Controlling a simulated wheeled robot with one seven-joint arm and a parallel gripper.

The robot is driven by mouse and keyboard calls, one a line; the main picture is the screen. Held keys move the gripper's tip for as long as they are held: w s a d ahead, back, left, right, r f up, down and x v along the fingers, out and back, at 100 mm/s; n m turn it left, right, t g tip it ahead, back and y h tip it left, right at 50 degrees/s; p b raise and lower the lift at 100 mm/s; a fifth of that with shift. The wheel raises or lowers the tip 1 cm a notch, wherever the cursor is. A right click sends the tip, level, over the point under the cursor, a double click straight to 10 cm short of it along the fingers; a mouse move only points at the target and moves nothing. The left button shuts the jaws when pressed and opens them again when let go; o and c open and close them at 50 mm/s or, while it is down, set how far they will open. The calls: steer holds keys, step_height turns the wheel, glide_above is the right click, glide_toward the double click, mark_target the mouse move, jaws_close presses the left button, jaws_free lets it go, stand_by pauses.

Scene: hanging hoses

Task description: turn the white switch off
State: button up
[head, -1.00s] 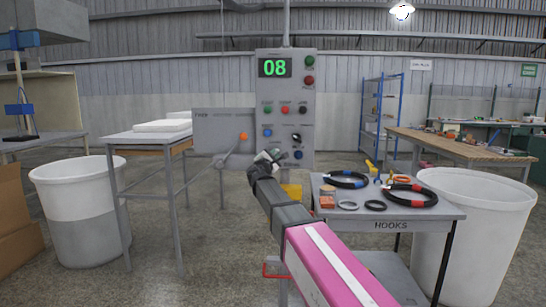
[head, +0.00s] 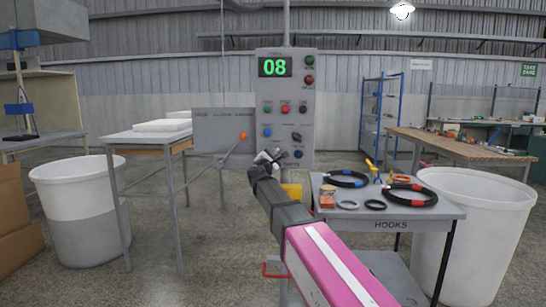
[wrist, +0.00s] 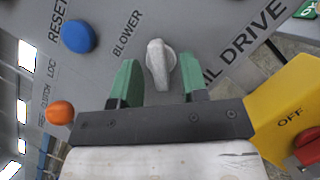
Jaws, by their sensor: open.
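The white switch (wrist: 160,64) is a small knob with a raised bar on the grey panel, between the printed words BLOWER and a partly covered DRIVE. In the wrist view its bar stands nearly upright in the picture. My gripper (wrist: 160,78) is open, with one green fingertip on each side of the knob and a visible gap to the left one. I cannot tell whether the right one touches it. In the head view my gripper (head: 270,158) is at the lower part of the control panel (head: 262,95) and hides the switch.
A blue button (wrist: 79,36) and an orange lever ball (wrist: 60,112) are left of my fingers in the wrist view. A hooks cart (head: 400,214) with hose rings stands right of my arm.

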steer(key=v, duration=1)
steer(key=shift+s, duration=0.4)
steer(key=shift+w, duration=0.15)
steer(key=x, duration=1.1)
steer(key=shift+w+d, duration=0.1)
steer(key=shift+w, duration=0.1)
steer(key=c, duration=0.6)
